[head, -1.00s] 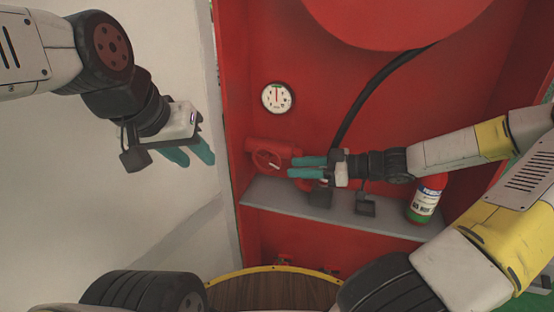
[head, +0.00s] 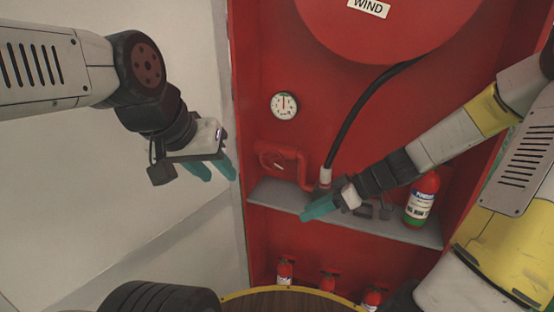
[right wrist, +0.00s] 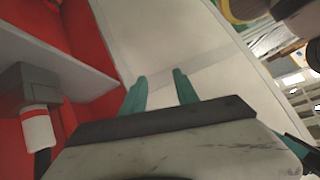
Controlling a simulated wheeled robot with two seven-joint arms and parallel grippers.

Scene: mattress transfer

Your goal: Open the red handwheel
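The red handwheel (head: 272,160) sits on a red pipe at the left of the red cabinet, below the gauge. Its rim faces me and nothing covers it in the head view. My right gripper (head: 308,214) is below and to the right of the wheel, apart from it, in front of the grey shelf. Its teal fingers point down and to the left. In the right wrist view the right gripper (right wrist: 160,76) has its fingers apart with nothing between them. My left gripper (head: 218,174) is by the white wall left of the cabinet, fingers apart and empty.
A round gauge (head: 284,105) is above the wheel. A black hose (head: 362,110) runs down near my right gripper. A fire extinguisher (head: 421,198) stands on the grey shelf (head: 280,195). Several small red extinguishers or valves (head: 285,270) are below. The cabinet's left edge lies near my left gripper.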

